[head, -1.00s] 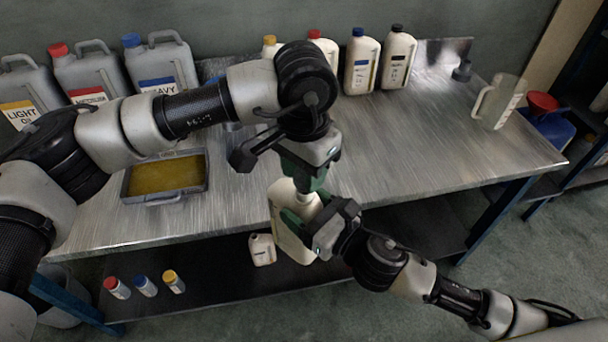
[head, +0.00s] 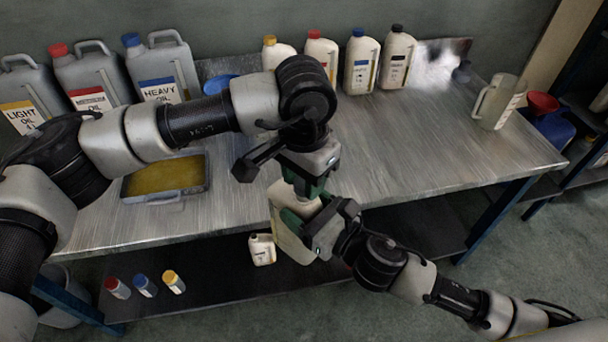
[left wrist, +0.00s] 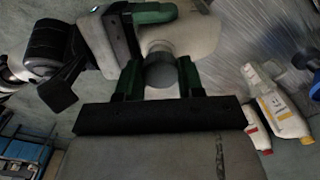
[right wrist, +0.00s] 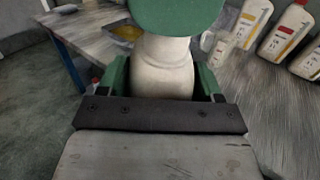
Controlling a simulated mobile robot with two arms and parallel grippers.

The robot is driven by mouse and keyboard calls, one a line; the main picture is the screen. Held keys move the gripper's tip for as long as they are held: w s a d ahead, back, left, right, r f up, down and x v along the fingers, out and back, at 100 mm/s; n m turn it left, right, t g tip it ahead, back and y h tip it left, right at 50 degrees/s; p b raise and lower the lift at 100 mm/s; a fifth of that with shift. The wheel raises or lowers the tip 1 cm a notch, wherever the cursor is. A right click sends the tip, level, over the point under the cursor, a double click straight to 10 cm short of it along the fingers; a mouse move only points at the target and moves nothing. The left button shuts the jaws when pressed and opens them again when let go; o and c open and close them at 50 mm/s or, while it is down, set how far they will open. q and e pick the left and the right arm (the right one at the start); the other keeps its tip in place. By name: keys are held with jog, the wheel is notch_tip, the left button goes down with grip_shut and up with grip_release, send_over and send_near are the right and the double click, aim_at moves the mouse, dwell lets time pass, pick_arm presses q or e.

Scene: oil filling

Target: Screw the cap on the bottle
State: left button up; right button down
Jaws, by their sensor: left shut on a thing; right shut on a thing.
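A cream bottle (head: 296,243) hangs in front of the table's front edge, a little tilted. My right gripper (head: 300,218) is shut around its upper body; in the right wrist view the bottle (right wrist: 161,70) sits between the green fingers. My left gripper (head: 304,188) is above it with fingers pointing down. In the left wrist view its green fingers are shut on a small greyish cap (left wrist: 161,76) in line with the bottle top (left wrist: 185,35). The cap covers the mouth, so I cannot tell how far it is threaded.
The metal table (head: 400,150) is largely clear in the middle. A tray of yellow oil (head: 165,178) sits at left, grey oil jugs (head: 160,70) behind it, and several cream bottles (head: 362,65) at the back. A clear jug (head: 495,103) stands at right. Small bottles (head: 145,286) are on the lower shelf.

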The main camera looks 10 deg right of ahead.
pick_arm(q)
jog(key=shift+f, duration=0.55)
jog(key=m, duration=0.3)
jog(key=o, duration=0.9)
jog(key=shift+r, duration=2.25)
jog(key=shift+c, duration=0.5)
